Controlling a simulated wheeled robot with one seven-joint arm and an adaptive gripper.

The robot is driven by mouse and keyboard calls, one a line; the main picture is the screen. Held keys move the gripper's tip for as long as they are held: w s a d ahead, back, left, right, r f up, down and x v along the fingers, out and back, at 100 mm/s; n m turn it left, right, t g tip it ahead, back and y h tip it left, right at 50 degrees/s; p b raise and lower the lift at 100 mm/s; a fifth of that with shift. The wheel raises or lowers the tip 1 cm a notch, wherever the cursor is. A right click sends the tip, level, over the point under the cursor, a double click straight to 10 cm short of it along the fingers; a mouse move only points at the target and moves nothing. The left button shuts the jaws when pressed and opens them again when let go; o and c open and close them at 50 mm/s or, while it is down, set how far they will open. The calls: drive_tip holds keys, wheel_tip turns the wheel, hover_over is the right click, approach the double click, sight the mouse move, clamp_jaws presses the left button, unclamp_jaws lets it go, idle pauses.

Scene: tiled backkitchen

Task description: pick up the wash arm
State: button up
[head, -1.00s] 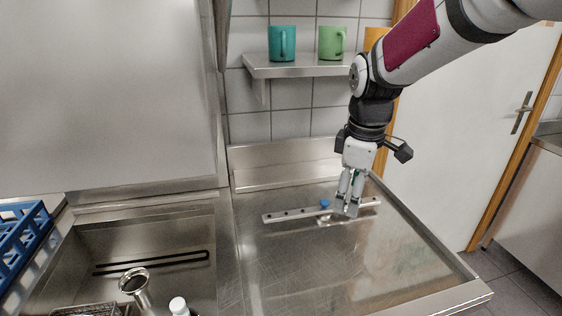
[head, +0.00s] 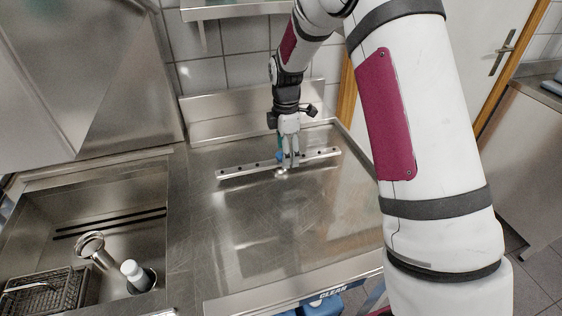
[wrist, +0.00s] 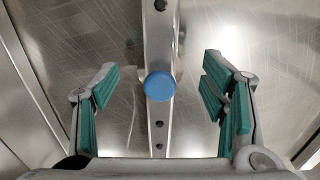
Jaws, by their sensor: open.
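The wash arm (head: 240,169) is a long flat metal bar with holes and a blue round hub at its middle. It lies on the steel worktop, towards the back. In the wrist view the wash arm's blue hub (wrist: 159,86) sits between the green-padded fingers, with the bar (wrist: 158,135) running up the picture. My gripper (head: 287,163) points down at the bar's middle. In the wrist view my gripper (wrist: 165,95) is open, one finger on each side of the bar, with clear gaps. I cannot tell its exact height above the worktop.
The steel worktop (head: 250,235) is otherwise clear. A raised steel backsplash (head: 235,117) stands behind it. At left is a sink (head: 120,215) with a wire basket (head: 45,292), a metal strainer-like piece (head: 92,245) and a white-capped bottle (head: 134,272). A shelf (head: 230,10) is above.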

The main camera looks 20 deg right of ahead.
sight(281, 162)
drive_tip(key=shift+a+f, duration=0.1)
drive_tip(key=shift+f, duration=1.65)
drive_tip(key=c, duration=1.5)
drive_tip(key=shift+o, duration=0.2)
